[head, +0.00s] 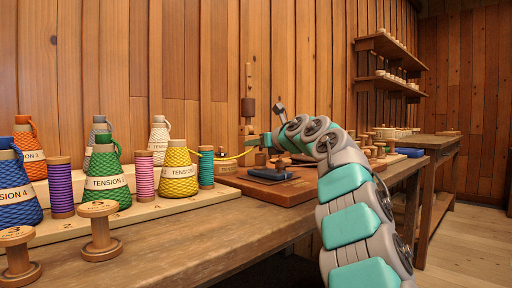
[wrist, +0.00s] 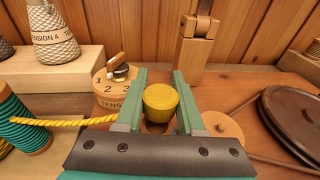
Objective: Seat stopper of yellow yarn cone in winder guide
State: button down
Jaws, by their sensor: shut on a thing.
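The yellow yarn cone (head: 180,172) stands upright on the pale board against the wall. A yellow yarn strand (head: 235,154) runs right from it to my gripper (head: 256,140); the strand (wrist: 60,122) also shows in the wrist view. A wooden post with a forked top (wrist: 195,42), possibly the winder guide, stands just beyond the fingers, apart from the stopper. The stopper's underside is hidden.
A round wooden tension dial (wrist: 112,92) stands just left of the fingers. A dark disc (wrist: 292,120) lies at right. Other cones and spools, such as the green cone (head: 106,170), line the board at left.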

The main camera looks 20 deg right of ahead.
jog(key=shift+a+f, duration=0.15)
jog(key=shift+f, duration=0.65)
jog(key=shift+r+p, duration=0.6)
jog(key=shift+r, duration=0.2)
jog(key=shift+f, duration=0.25)
jog(key=shift+f+b, duration=0.65)
jog(key=shift+b, duration=0.05)
jog(key=shift+r+p, duration=0.95)
jog(key=shift+p, duration=0.05)
jog(key=shift+f, duration=0.2)
